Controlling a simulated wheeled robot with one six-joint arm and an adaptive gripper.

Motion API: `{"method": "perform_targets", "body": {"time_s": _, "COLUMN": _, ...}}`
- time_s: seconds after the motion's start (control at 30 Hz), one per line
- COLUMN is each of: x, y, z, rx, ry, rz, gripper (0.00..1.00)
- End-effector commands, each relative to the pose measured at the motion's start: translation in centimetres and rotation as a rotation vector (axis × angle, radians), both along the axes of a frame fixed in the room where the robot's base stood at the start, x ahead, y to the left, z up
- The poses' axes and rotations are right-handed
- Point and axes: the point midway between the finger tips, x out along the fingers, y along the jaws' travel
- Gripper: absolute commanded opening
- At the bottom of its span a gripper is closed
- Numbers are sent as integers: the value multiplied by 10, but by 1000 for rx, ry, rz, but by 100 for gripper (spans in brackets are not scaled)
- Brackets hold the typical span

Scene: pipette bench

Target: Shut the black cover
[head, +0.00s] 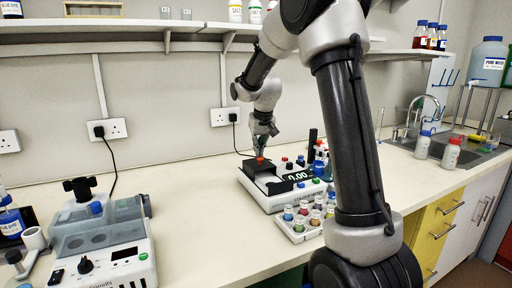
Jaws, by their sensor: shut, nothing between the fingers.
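The black cover (258,167) is on the white instrument (270,201) in the middle of the bench. A small red part (260,159) shows at its top. The instrument's front display reads 0.00. My gripper (262,149) points down just above the red part, shut and empty. I cannot tell whether the fingertips touch it. The gripper hides part of the cover's back, and I cannot tell how far open the cover is.
A rack of small coloured-cap vials (299,227) stands just in front of the instrument. A grey-lidded device (99,238) stands at the left. Bare bench (195,195) lies between them. My arm crosses the right of the view. A shelf (150,27) runs above.

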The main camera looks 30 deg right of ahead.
Motion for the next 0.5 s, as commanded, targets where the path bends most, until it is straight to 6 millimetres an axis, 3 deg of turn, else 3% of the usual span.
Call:
{"method": "perform_targets", "body": {"time_s": 0.1, "x": -35, "y": 0, "z": 1, "rx": 0, "ry": 0, "rz": -1, "gripper": 0}}
{"method": "perform_targets", "body": {"time_s": 0.3, "x": -85, "y": 0, "z": 1, "rx": 0, "ry": 0, "rz": 0, "gripper": 0}}
{"method": "perform_targets", "body": {"time_s": 0.5, "x": -105, "y": 0, "z": 0, "rx": 0, "ry": 0, "rz": 0, "gripper": 0}}
